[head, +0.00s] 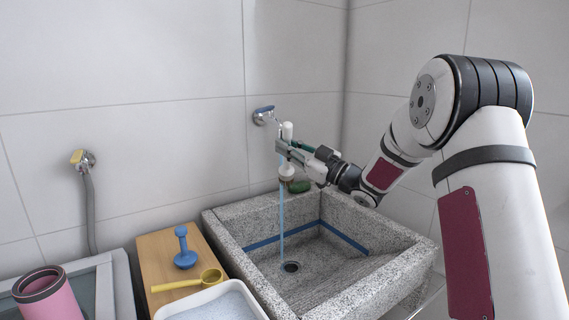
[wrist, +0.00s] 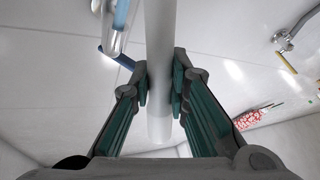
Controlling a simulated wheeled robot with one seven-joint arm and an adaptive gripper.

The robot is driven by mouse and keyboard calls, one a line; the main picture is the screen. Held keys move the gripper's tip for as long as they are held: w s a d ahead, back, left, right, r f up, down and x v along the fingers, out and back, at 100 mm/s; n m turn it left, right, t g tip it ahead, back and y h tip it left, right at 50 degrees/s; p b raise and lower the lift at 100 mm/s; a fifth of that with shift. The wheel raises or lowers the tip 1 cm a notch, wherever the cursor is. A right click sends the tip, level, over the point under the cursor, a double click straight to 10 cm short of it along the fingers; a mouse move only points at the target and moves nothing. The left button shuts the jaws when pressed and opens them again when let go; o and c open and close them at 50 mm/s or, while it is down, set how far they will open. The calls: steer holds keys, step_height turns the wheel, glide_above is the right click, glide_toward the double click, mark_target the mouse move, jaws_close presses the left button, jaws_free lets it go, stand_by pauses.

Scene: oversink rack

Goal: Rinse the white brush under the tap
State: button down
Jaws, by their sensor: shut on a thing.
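The white brush (head: 287,131) is upright in my gripper (head: 291,149), its top showing above the fingers and its lower end below them. In the wrist view, its pale handle (wrist: 160,50) stands between the two green-padded fingers (wrist: 160,88), which are shut on it. The tap (head: 262,116) with a blue lever is on the wall, just left of the brush. A blue stream of water (head: 282,225) falls to the sink (head: 225,235). In the head view it overlaps the brush's left side; I cannot tell whether it touches. The tap also shows in the wrist view (wrist: 112,45).
A green object (head: 299,187) is at the sink's back rim. Left of the sink, a wooden board (head: 152,262) holds a blue tool (head: 184,250) and yellow scoop (head: 190,284), with a white tub (head: 256,306) in front. A pink container (head: 55,303) and second tap (head: 84,160) are farther left.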

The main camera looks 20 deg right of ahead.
steer(key=shift+s+d, duration=0.1)
steer(key=shift+d, duration=0.2)
steer(key=shift+a, duration=0.2)
steer(key=shift+w+a, duration=0.2)
steer(key=shift+a, duration=0.2)
steer(key=shift+s, duration=0.1)
steer(key=s+a, duration=0.2)
steer(key=s, duration=0.5)
steer(key=shift+s, duration=0.3)
stand_by(0.4)
steer(key=shift+s+r, duration=0.1)
stand_by(1.1)
